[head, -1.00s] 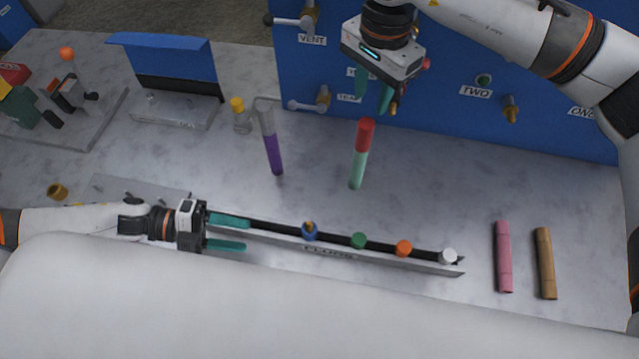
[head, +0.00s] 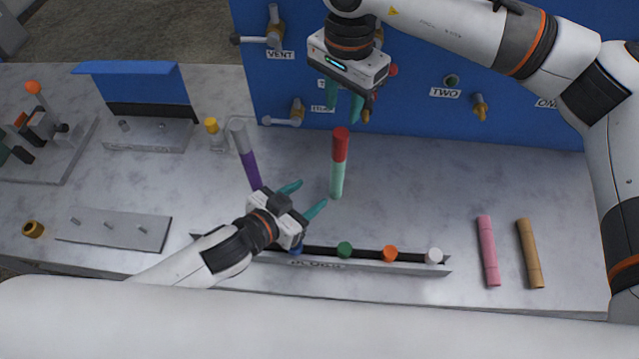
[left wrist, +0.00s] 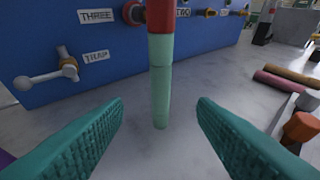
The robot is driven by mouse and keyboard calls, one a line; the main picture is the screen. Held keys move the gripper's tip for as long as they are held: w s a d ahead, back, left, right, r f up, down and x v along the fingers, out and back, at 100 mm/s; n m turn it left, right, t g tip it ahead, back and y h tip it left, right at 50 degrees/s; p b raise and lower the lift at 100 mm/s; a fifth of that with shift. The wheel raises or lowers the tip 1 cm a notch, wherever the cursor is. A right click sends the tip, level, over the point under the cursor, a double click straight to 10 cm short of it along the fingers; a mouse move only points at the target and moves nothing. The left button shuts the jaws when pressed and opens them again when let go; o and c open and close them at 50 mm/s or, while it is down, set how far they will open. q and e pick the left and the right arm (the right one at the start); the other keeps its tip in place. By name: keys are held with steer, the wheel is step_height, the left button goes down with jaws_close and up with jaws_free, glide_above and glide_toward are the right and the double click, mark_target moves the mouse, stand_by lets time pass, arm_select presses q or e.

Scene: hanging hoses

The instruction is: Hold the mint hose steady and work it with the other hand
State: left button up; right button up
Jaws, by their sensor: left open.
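The mint hose (head: 337,180) hangs upright with a red upper part (head: 341,143), in front of the blue panel. My left gripper (head: 304,197) is open and empty, just left of the hose's lower part in the head view. In the left wrist view the mint hose (left wrist: 161,85) stands between the two spread fingers, ahead of them, with no visible contact. My right gripper (head: 344,101) points down above the red top. Its fingers are apart, and I see nothing held between them.
A purple hose (head: 251,170) hangs close behind my left gripper. A rail with coloured caps (head: 365,263) lies in front. Pink (head: 488,250) and tan (head: 530,252) tubes lie at the right. Valves (head: 278,38) stick out of the blue panel (head: 420,115).

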mark_target(333, 180)
arm_select(q)
steer(key=x, duration=1.1)
steer(key=c, duration=1.1)
arm_select(e)
steer(key=shift+o, duration=1.7)
steer(key=m, duration=0.2)
steer(key=shift+r+m, duration=0.3)
steer(key=shift+r, duration=0.05)
arm_select(q)
steer(key=shift+s, duration=0.1)
arm_select(e)
steer(key=shift+m, duration=0.3)
steer(key=shift+f, duration=0.35)
step_height(333, 180, down, 11)
steer(key=shift+f, duration=0.1)
